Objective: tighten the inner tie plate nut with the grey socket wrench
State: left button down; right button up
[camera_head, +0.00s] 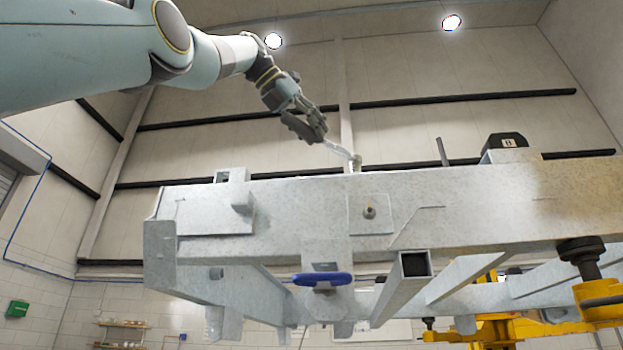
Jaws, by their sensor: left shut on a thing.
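My left gripper (311,124) is above the top edge of the galvanised trailer frame (290,205). It is shut on the grey socket wrench (337,149), which slants down to the right from the fingers. The socket end (356,162) of the wrench is at the top edge of the beam. The beam hides what lies under or behind the socket, so I cannot tell whether it sits on a nut. A tie plate (371,214) with a nut (370,212) shows on the near face of the beam, below the socket. My right gripper is not in view.
Yellow stands (600,300) are at lower right.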

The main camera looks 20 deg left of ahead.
pick_arm(q)
jog(key=shift+r+p, duration=0.3)
jog(key=shift+r, duration=0.15)
jog(key=shift+a+r+p, duration=0.1)
jog(key=shift+r+p, duration=0.3)
jog(key=shift+r, duration=0.1)
dwell(0.3)
notch_tip(320, 180, up, 4)
jog(key=p, duration=0.4)
jog(key=shift+s+r, duration=0.1)
